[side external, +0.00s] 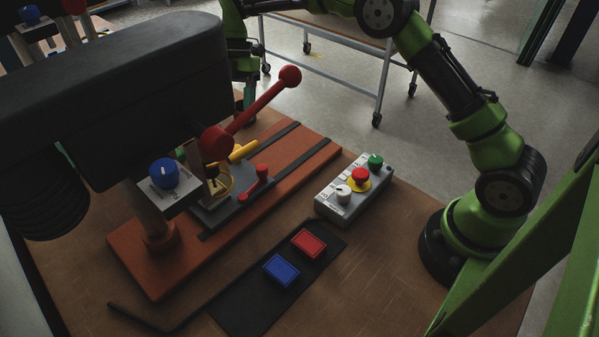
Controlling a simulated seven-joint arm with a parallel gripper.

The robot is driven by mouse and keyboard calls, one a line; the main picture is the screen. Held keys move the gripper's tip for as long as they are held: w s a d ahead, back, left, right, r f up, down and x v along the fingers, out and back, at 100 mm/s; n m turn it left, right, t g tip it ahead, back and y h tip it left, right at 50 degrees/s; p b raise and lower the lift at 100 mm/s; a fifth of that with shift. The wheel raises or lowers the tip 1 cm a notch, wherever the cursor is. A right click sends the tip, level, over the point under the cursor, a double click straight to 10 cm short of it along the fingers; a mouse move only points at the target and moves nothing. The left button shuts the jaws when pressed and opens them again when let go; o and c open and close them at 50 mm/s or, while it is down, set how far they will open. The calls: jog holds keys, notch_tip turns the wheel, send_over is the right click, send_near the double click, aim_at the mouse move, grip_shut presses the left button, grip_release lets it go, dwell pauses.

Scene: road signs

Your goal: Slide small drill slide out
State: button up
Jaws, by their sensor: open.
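The small drill stands at the left, with a large black head (110,70) over an orange-brown base plate (150,275). A dark grey slide (225,208) with a small red handle (258,184) sits on the base under the head. Yellow parts (240,153) show on and behind the slide. Black rails (300,151) run along the base toward the back right. My green and black arm reaches over from the right, and its far end drops behind the drill head and lever. No gripper fingers can be made out there.
A red ball-ended lever (258,107) sticks up right of the drill head. A grey control box (353,190) with green, red and white controls stands on the brown table. Blue (281,269) and red (309,243) blocks lie on a black mat (245,306). A black bent rod lies in front.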

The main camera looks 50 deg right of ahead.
aim_at(236, 147)
jog(key=x, duration=0.8)
jog(key=shift+f, duration=0.1)
grip_shut()
